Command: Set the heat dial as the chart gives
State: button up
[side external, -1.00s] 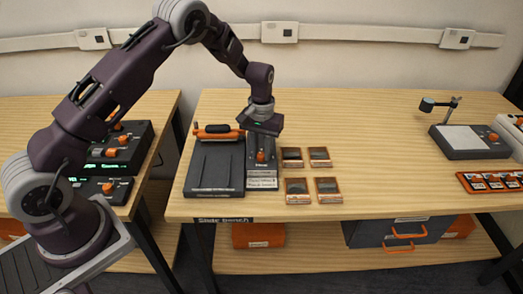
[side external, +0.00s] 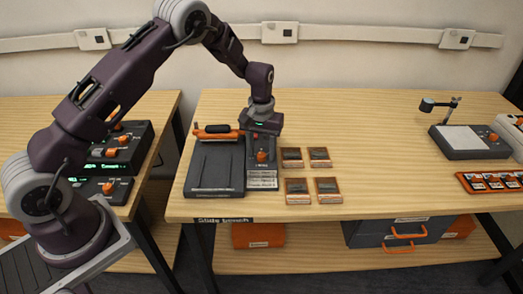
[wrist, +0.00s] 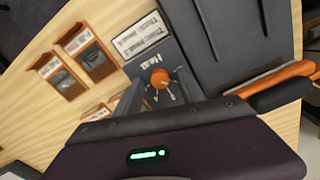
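The orange heat dial (side external: 262,156) sits on a dark control panel marked "Heat", and it also shows in the wrist view (wrist: 160,77). White printed cards (side external: 262,180) lie at the front end of the panel; they show in the wrist view (wrist: 139,35), their text too small to read surely. My gripper (side external: 262,150) is over the dial, pointing down. In the wrist view its grey fingers stand apart on either side of the dial, so it looks open. I cannot tell whether the fingers touch the dial.
A dark press with an orange handle (side external: 218,131) stands just left of the panel. Several framed slides (side external: 296,187) lie to the right. A lamp stand (side external: 462,140) and an orange slide tray (side external: 490,181) are far right. The middle right of the table is clear.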

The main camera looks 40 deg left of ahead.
notch_tip(320, 180, up, 8)
jog(key=shift+f, duration=0.25)
notch_tip(320, 180, up, 8)
jog(key=t, duration=0.1)
send_over(261, 155)
jog(key=s+d, duration=0.1)
jog(key=s, duration=0.2)
jog(key=s+d+r+m+t, duration=0.2)
jog(key=s+r, duration=0.7)
jog(key=r, duration=0.1)
jog(key=s+d+r+m+t, duration=0.2)
jog(key=s+m, duration=0.1)
jog(key=s, duration=1.8)
jog(key=shift+s+r+m+t, duration=0.15)
jog(key=shift+m+t, duration=0.15)
jog(key=shift+c, duration=0.2)
